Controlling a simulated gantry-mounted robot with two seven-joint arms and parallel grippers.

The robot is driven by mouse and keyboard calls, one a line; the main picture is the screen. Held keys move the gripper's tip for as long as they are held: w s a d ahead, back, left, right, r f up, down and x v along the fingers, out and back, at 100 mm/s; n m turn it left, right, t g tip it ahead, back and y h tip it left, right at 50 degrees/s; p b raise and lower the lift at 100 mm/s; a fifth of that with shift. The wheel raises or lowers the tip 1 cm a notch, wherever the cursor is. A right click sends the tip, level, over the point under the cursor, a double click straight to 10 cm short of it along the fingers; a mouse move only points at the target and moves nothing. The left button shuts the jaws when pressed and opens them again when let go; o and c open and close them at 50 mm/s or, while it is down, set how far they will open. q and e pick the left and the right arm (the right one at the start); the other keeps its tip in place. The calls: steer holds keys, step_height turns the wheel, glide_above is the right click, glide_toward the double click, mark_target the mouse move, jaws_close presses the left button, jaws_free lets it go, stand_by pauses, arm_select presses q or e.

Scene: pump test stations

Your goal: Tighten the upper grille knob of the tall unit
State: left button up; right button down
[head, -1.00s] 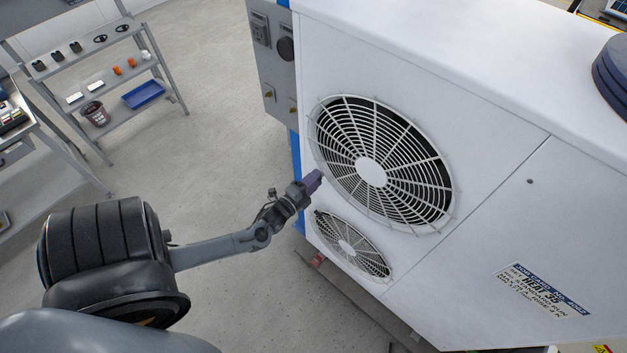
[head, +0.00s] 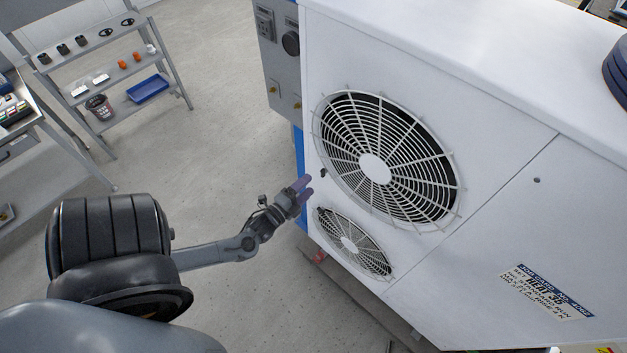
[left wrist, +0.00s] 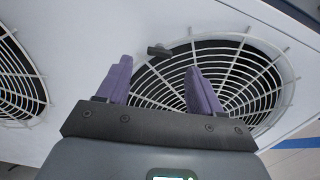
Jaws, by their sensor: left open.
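The tall unit (head: 470,150) is a white cabinet with a large round upper grille (head: 425,207) and a smaller lower grille (head: 372,262). The upper grille knob (head: 322,173) is a small dark piece at that grille's left rim. In the left wrist view this knob (left wrist: 158,50) is a short dark bar at the grille's edge, ahead of the gap between the fingers. My left gripper (head: 306,187) is open and empty, just left of and below the knob, apart from it. Its purple fingers (left wrist: 160,88) stand spread in the left wrist view. My right gripper is not in view.
A grey panel (head: 284,75) with sockets and brass fittings is on the unit's left side. A shelf rack (head: 135,75) with small parts and a blue tray (head: 148,88) stands at the back left. The floor between rack and unit is clear.

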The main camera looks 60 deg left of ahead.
arm_select(q)
steer(key=shift+v, duration=2.55)
